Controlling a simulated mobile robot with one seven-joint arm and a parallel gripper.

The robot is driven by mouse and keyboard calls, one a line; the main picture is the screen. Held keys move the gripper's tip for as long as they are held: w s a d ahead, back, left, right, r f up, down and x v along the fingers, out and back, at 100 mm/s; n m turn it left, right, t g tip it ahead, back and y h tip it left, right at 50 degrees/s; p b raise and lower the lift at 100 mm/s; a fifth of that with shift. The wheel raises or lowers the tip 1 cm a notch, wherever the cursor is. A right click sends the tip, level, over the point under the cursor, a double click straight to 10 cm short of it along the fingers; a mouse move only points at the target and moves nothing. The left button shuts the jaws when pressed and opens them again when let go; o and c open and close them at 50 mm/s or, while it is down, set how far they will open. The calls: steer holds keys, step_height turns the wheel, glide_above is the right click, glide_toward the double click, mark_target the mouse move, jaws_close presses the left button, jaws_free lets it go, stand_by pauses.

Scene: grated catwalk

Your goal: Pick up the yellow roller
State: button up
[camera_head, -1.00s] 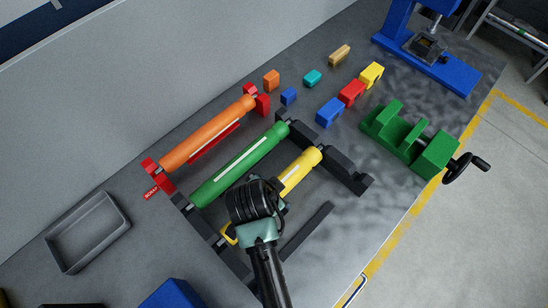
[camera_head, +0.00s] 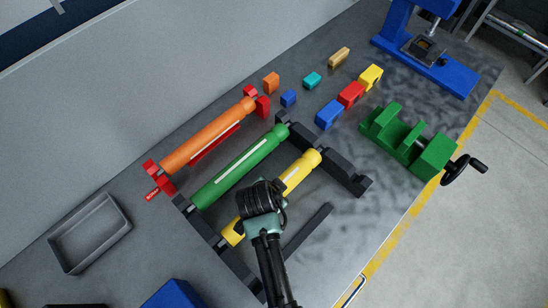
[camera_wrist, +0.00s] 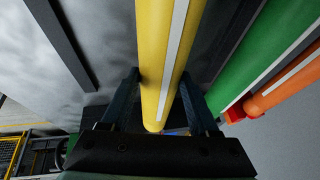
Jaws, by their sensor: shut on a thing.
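The yellow roller (camera_head: 301,172) lies slanted across the dark rack, parallel to the green roller. My gripper (camera_head: 262,202) is over its middle in the head view and hides that part; both ends of the roller show. In the wrist view the yellow roller (camera_wrist: 159,60) with its pale stripe runs between the two fingers of my gripper (camera_wrist: 160,98), which is shut on it. Whether the roller is clear of the rack cannot be told.
The green roller (camera_head: 240,167) lies close beside it on the dark rack (camera_head: 345,172). The orange roller (camera_head: 208,134) rests in red holders beyond. A grey tray (camera_head: 88,233) is at left, a green vise (camera_head: 410,138) at right. Several small blocks stand behind.

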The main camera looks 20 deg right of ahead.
jaws_close()
steer(key=shift+w+r, duration=0.1)
steer(key=shift+r, duration=0.05)
